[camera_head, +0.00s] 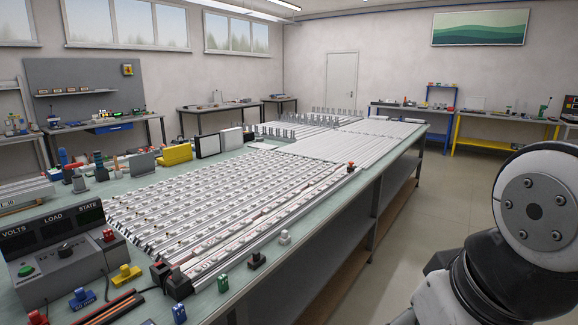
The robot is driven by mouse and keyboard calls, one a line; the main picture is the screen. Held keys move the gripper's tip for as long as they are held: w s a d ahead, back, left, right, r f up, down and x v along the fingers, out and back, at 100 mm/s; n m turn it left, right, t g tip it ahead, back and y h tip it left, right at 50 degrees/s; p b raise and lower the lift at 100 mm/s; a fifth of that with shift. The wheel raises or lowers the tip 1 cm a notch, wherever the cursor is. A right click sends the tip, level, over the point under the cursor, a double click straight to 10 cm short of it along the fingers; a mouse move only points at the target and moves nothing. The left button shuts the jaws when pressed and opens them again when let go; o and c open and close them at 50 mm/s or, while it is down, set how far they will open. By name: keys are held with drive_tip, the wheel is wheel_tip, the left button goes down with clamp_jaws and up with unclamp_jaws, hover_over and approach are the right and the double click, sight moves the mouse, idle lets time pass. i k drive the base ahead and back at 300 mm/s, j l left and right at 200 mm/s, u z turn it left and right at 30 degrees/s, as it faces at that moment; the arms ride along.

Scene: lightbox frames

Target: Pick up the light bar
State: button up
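Long, narrow light bars (218,205) with rows of pale round lenses lie side by side on the large workbench (318,222). They run from near the front left towards the middle of the bench. One pinkish bar (262,216) lies near the bench's right edge. I cannot tell which single bar the task means. Part of my arm shows at the lower right, beyond the bench edge and apart from the bars. My gripper is not in view.
A meter box (62,258) and small coloured clamps (124,276) crowd the near left. Black end blocks (172,280) stand by the bars' near ends. Plain pale strips (335,146) and upright pegs (278,131) fill the far bench. The floor (440,205) right of the bench is clear.

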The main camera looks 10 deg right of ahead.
sight(260, 230)
drive_tip(key=i+l, duration=0.2)
drive_tip(key=i, duration=0.3)
drive_tip(key=i+l, duration=0.15)
drive_tip(key=i, duration=0.4)
drive_tip(key=i+l+z, duration=0.1)
drive_tip(key=i, duration=0.4)
drive_tip(key=i+l, duration=0.2)
drive_tip(key=i, duration=0.3)
